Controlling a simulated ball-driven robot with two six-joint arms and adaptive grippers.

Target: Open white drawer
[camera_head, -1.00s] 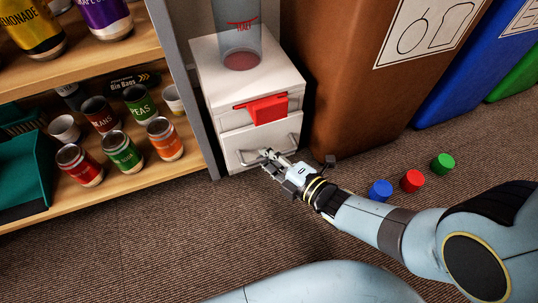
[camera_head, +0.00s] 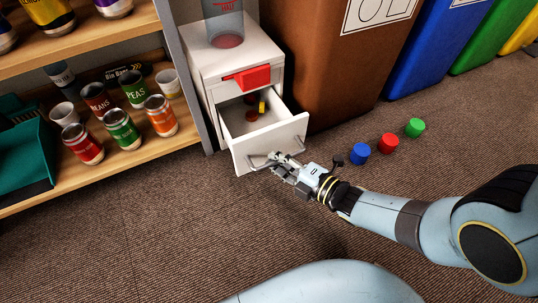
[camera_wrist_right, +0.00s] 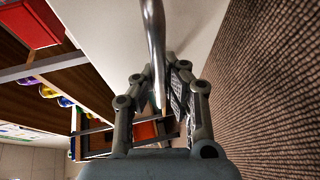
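The white drawer (camera_head: 245,150) is the lower one of a small white cabinet (camera_head: 262,52) and stands pulled out, its inside visible from above. A small yellow thing (camera_head: 262,107) and a reddish-brown one (camera_head: 251,115) lie inside. My right gripper (camera_head: 276,161) is at the grey bar handle on the drawer front. In the right wrist view the metal handle (camera_wrist_right: 154,35) runs between the fingers of this gripper (camera_wrist_right: 158,78), which are closed around it. My left gripper is not in view.
An upper part with a red block-like front (camera_head: 248,77) sits above the drawer, and a clear cylinder (camera_head: 226,28) stands on top. A shelf with cans is left. A brown bin (camera_head: 325,75) stands right. Blue, red and green cylinders (camera_head: 388,143) lie on the carpet. Floor before the drawer is open.

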